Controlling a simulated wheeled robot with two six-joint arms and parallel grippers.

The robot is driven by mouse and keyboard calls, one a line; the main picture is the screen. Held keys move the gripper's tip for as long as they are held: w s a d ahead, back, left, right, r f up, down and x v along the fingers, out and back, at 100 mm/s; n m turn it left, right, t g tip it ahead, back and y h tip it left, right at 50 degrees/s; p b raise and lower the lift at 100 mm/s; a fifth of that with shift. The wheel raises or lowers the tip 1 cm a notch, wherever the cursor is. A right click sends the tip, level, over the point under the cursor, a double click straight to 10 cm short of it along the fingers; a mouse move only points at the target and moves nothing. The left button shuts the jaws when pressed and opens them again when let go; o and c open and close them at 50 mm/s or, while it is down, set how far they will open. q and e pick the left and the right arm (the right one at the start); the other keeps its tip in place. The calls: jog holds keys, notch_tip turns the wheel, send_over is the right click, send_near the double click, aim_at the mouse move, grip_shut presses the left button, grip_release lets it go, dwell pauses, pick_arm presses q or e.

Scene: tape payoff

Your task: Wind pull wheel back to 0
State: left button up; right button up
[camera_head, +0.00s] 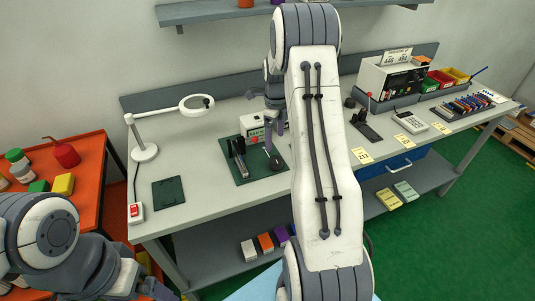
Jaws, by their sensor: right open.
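A small tape device stands on a dark green base plate (257,178) in the middle of the workbench. It has a dark upright part (238,158) at left and a dark round part (276,162) at right, perhaps the pull wheel. No scale or 0 mark can be read. A white box (252,124) with a label stands behind it, and a small red part shows in front of the box. My right gripper (271,126) is open, pointing down over the back right of the device, apparently empty. My left arm is at the lower left; its fingers do not show.
A lamp (146,152) and a dark green pad (168,192) are at left; a red switch (136,211) is at the front edge. My right arm hides the bench's middle.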

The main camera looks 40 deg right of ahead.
aim_at(276, 159)
jog(key=f, duration=0.2)
jog(key=f+p, duration=0.1)
jog(key=f, duration=0.2)
jog(key=f+p, duration=0.1)
jog(key=f, duration=0.2)
jog(key=shift+s+d+f, duration=0.15)
jog(key=shift+d+f, duration=0.1)
jog(key=shift+f, duration=0.65)
jog(key=c, duration=1.4)
